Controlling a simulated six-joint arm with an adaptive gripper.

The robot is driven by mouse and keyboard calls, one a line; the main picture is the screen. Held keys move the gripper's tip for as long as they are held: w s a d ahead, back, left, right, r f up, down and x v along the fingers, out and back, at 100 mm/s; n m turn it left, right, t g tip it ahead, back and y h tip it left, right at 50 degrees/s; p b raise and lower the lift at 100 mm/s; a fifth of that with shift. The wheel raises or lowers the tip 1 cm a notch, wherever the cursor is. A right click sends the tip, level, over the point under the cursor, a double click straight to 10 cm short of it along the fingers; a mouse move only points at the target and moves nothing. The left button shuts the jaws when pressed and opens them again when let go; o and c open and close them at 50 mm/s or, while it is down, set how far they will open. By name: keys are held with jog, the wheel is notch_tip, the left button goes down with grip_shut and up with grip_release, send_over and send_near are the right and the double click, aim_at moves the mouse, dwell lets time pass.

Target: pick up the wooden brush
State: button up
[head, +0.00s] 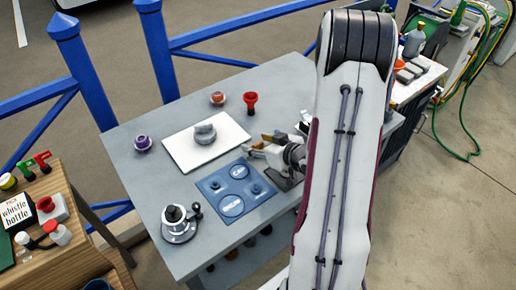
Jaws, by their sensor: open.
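My gripper (264,146) is open over the grey table, just right of the white board, with its fingers pointing left. A small brown piece (281,136) shows right beside the fingers and may be the wooden brush. It is too small and too covered by my gripper and arm to be sure. I cannot tell whether the fingers touch it.
The grey table (150,180) also holds a white board (180,152) with a grey lump, a blue mat (213,187), a black-and-silver winch (178,222), a purple spool (143,143), an orange spool (217,98) and a red cup (250,100). Blue railings stand behind.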

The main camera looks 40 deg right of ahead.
aim_at(258, 143)
jog(key=c, duration=0.9)
jog(key=shift+r, duration=0.15)
jog(key=shift+r, duration=4.85)
